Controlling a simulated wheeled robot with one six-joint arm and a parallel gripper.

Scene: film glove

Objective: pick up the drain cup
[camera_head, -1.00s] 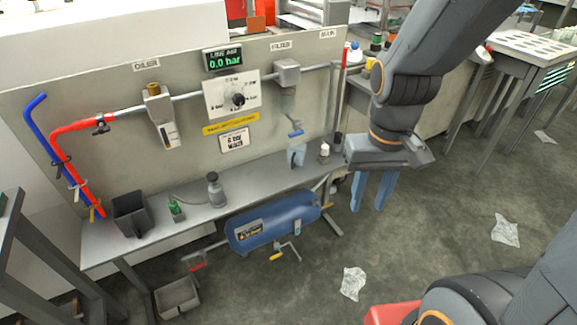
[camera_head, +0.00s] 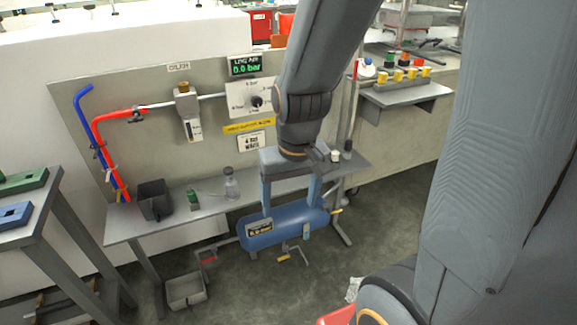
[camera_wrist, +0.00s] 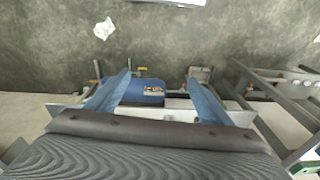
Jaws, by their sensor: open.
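My gripper (camera_head: 290,208) is open and empty, fingers pointing down in front of the shelf (camera_head: 215,207) and overlapping the blue tank (camera_head: 262,238) in the picture. In the wrist view, the two blue fingers of my gripper (camera_wrist: 159,78) are spread wide. The blue tank (camera_wrist: 146,90) shows between them, with no cup visible there.
A grey tray (camera_head: 186,290) lies on the floor. A side table (camera_head: 45,215) stands left. Floor in front is mostly open.

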